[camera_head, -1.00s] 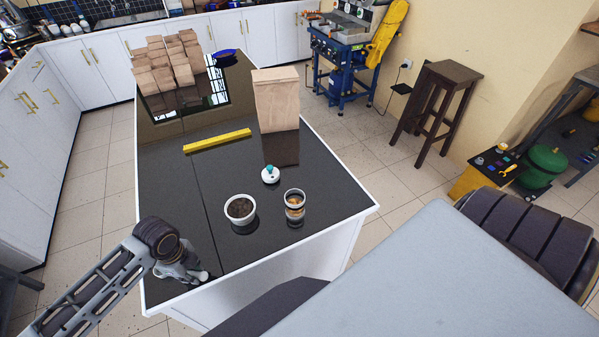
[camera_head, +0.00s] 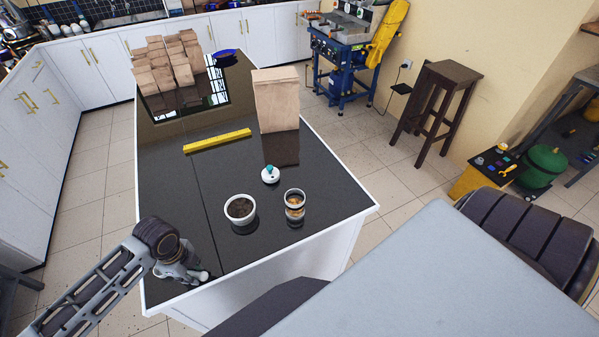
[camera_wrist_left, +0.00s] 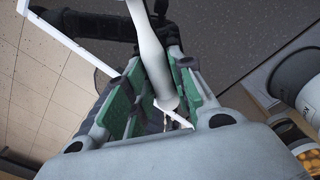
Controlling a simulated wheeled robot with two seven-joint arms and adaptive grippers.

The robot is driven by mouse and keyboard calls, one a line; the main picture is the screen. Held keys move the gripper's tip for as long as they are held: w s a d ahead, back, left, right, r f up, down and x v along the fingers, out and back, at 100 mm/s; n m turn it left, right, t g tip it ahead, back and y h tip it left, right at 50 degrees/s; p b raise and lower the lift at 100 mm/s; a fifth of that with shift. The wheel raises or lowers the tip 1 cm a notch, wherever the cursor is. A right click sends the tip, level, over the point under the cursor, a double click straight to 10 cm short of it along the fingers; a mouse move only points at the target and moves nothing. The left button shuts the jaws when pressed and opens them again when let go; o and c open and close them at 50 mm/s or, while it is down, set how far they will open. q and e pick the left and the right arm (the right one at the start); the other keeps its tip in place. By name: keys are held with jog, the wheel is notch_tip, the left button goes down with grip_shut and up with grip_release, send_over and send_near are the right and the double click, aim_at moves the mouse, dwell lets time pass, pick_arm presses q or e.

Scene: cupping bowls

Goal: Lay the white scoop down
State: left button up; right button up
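My left gripper (camera_head: 200,277) is low over the front left corner of the dark counter. In the left wrist view its green-padded fingers (camera_wrist_left: 166,92) stand apart, one on each side of the white scoop's handle (camera_wrist_left: 152,58). A gap shows beside the handle near its rounded end, so the gripper looks open around it. The scoop's other end runs out of the top of that view. In the head view the scoop is mostly hidden by the gripper, and I cannot tell whether it rests on the counter. My right gripper is not in view.
A white bowl of dark grounds (camera_head: 240,209), a glass with brown contents (camera_head: 294,201) and a white lidded pot with a teal knob (camera_head: 270,174) stand right of the gripper. Farther back are a yellow bar (camera_head: 217,141) and paper bags (camera_head: 277,100). The counter's left strip is clear.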

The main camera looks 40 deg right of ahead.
pick_arm(q)
jog(key=shift+o, duration=0.2)
jog(key=o, duration=0.5)
jog(key=o, duration=0.3)
jog(key=shift+o, duration=0.2)
jog(key=shift+r, duration=0.1)
jog(key=shift+r+p, duration=0.3)
jog(key=shift+r, duration=2.35)
jog(key=shift+r, duration=0.35)
notch_tip(320, 180, up, 7)
dwell(0.5)
